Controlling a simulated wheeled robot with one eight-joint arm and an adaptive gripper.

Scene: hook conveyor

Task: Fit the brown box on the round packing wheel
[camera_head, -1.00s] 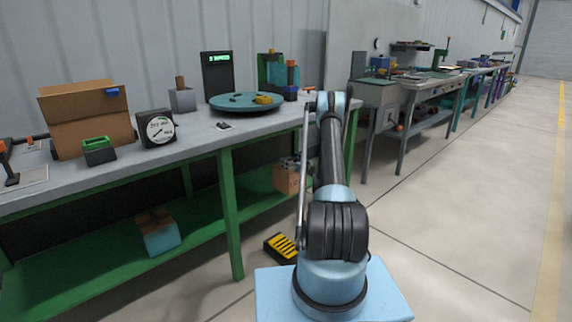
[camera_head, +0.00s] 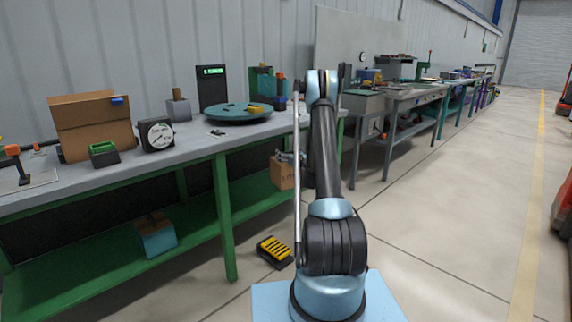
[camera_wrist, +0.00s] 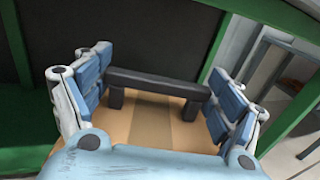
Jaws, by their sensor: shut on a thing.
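The brown box (camera_head: 283,174) hangs beside my arm, in front of the green bench frame and below bench-top height. My gripper (camera_head: 290,156) is at its top, partly hidden by my arm. In the wrist view, the fingers of my gripper (camera_wrist: 158,100) are shut on the box, one on each side of its black handle (camera_wrist: 158,85). The tan box top (camera_wrist: 150,128) with a darker tape strip shows below the handle. The round packing wheel (camera_head: 228,113) is a flat teal disc on the grey bench top, with a small yellow piece on it. The box is apart from the wheel.
The bench top (camera_head: 190,140) also holds an open cardboard carton (camera_head: 93,127), a dial gauge (camera_head: 156,135), a small green bin (camera_head: 103,153) and a black display (camera_head: 212,88). A yellow-black pedal (camera_head: 274,250) lies on the floor. Open floor (camera_head: 450,220) lies right.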

